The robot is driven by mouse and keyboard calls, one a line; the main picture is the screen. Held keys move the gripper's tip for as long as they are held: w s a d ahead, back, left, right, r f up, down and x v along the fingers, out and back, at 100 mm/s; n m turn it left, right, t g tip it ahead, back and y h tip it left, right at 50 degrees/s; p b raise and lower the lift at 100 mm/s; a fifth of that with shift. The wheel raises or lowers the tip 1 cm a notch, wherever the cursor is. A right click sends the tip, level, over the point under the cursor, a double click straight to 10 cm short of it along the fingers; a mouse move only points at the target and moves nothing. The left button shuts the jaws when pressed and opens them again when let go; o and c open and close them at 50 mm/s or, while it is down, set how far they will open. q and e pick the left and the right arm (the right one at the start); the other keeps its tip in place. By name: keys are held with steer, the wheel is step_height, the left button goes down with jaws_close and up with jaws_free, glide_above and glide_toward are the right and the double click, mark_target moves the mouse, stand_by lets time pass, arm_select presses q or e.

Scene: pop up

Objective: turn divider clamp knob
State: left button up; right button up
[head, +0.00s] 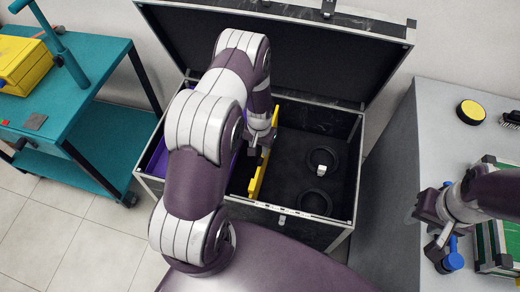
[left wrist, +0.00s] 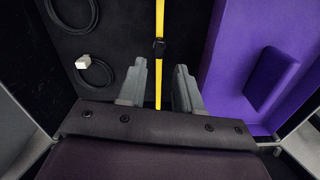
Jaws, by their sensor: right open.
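A yellow divider (head: 265,160) stands across the inside of the open black case. In the left wrist view the divider (left wrist: 159,85) shows edge-on, with a small black clamp piece (left wrist: 159,47) on it, which looks like the knob. My left gripper (head: 262,146) is inside the case at the divider. In the left wrist view its two grey fingers (left wrist: 159,88) are apart, one on each side of the divider, with the clamp piece beyond the tips. My right gripper (head: 438,243) is open over the grey table at the right, close to a blue round-ended object (head: 453,261).
The case (head: 348,222) has a raised lid (head: 300,45), purple foam (left wrist: 235,80) and two black cable coils (head: 314,202) with a white connector (head: 322,169). A teal cart (head: 95,80) carries a yellow box (head: 22,62). The grey table (head: 440,120) holds a yellow disc (head: 471,110).

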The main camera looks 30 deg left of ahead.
mark_target(260, 161)
arm_select(q)
steer(key=shift+w+f+b, duration=0.15)
steer(key=shift+f+b, duration=0.2)
steer(key=shift+f, duration=0.05)
step_height(260, 161, down, 7)
steer(key=b, duration=0.5)
steer(key=shift+b, duration=0.4)
jaws_close()
steer(key=n, duration=0.5)
steer(key=shift+w+n, duration=0.1)
steer(key=shift+n, duration=0.3)
steer(key=n, duration=0.9)
steer(key=shift+n, duration=0.3)
steer(key=n, duration=0.4)
steer(key=shift+o, duration=1.2)
jaws_free()
steer(key=shift+r, duration=0.1)
